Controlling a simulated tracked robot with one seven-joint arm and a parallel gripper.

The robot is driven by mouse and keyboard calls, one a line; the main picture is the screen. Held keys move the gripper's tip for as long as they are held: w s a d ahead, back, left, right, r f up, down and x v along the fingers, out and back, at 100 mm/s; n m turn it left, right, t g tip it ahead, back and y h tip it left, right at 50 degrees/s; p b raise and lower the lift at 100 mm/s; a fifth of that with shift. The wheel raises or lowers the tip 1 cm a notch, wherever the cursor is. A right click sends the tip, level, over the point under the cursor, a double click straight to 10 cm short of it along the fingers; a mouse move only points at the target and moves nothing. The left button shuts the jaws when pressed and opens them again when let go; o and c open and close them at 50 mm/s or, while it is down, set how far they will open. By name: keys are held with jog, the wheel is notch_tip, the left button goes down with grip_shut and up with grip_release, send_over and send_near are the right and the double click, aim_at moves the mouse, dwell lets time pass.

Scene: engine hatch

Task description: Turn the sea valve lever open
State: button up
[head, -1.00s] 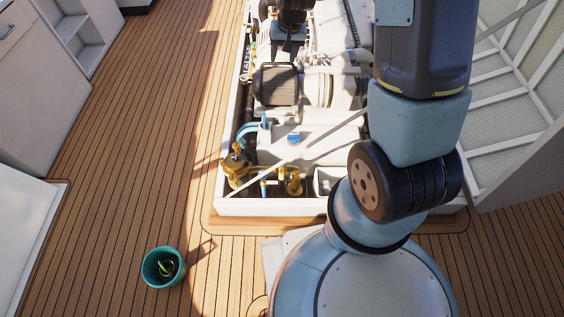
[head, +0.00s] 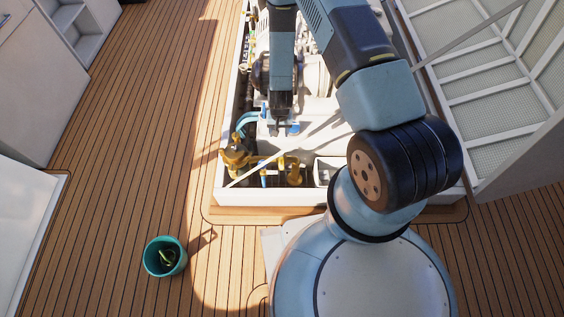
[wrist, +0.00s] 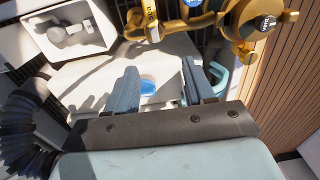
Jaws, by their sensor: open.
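My gripper (head: 283,129) is open and empty, pointing down over the pale cover at the front of the engine bay. Brass valve fittings (head: 236,156) stand at the bay's front left corner, and show at the top of the wrist view (wrist: 262,20). A small blue handle (head: 263,180) sits on the brass pipework, apart from the gripper. I cannot tell for sure whether it is the sea valve lever.
A light blue hose (head: 245,122) curves beside the brass fittings. The bay's white rim (head: 270,197) surrounds the engine. A raised hatch panel (head: 500,90) stands at the right. A teal bucket (head: 165,257) is on the open wooden deck at left.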

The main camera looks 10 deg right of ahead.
send_over(281, 163)
notch_tip(281, 163, down, 6)
notch_tip(281, 163, down, 13)
jog(key=shift+d+f, duration=0.1)
dwell(0.5)
grip_shut()
dwell(0.5)
